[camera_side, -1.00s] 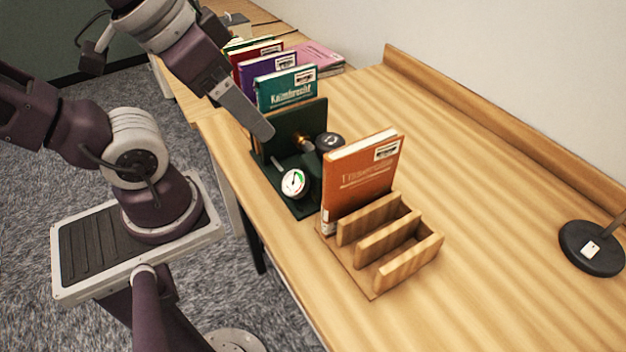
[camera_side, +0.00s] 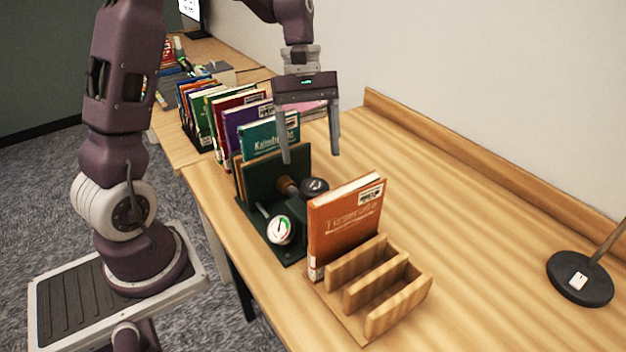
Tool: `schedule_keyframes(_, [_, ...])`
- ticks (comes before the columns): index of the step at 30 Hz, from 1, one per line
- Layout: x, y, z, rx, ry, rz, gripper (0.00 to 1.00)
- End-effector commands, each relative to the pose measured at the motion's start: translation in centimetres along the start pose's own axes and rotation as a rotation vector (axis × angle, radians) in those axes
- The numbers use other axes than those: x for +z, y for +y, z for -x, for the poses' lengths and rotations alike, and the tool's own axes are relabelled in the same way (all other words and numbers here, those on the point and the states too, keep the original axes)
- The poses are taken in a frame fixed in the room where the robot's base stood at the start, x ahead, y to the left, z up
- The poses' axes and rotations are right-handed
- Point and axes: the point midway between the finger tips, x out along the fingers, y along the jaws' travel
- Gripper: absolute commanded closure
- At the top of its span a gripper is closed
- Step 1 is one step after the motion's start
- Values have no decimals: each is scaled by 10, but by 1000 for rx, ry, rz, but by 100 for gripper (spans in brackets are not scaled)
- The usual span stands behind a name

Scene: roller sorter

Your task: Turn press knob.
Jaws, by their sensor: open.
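The press (camera_side: 262,186) is a dark green stand on the table with a white dial gauge (camera_side: 281,230) at its front. The press knob (camera_side: 315,187) is a round black knob with a light mark on its top, beside a brass-coloured part (camera_side: 288,187). My gripper (camera_side: 310,158) points down with its two fingers spread wide. It is empty and hangs above the press, close over the knob, apart from it as far as I can tell.
An orange book (camera_side: 345,226) stands upright in a wooden rack (camera_side: 383,318) just right of the press. A row of books (camera_side: 220,118) stands behind the press. A black lamp base (camera_side: 580,279) is at the far right. The table's right middle is clear.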

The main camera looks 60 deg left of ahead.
Motion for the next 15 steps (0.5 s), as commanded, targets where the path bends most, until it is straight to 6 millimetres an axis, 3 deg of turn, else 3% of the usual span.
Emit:
schedule_keyframes(9, [0, -1, -56, -4, -5, 5, 26])
schedule_keyframes(15, [0, 0, -70, -2, -3, 2, 26])
